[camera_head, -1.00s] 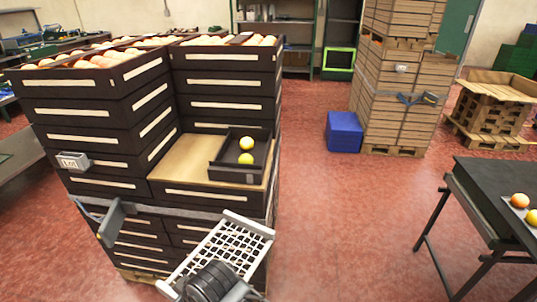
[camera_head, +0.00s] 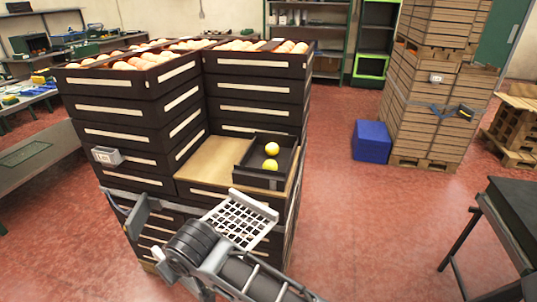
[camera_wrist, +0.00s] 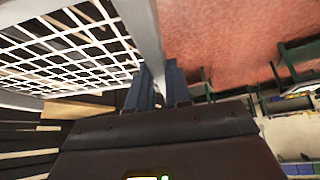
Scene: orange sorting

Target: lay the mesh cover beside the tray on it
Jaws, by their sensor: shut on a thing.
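The tray (camera_head: 258,182) is a small black open box on a tan board on top of the crate stack. The mesh also fills the upper left of the wrist view (camera_wrist: 70,45). My gripper (camera_wrist: 158,88) is shut on the cover's frame edge. In the head view my wrist hides the fingertips.
Dark crates (camera_head: 135,110) full of oranges rise left of and behind the tan board (camera_head: 212,160). A grey label holder (camera_head: 107,155) sits on the left crates. A blue box (camera_head: 371,141) and wooden crates (camera_head: 430,110) stand at right. The red floor between is clear.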

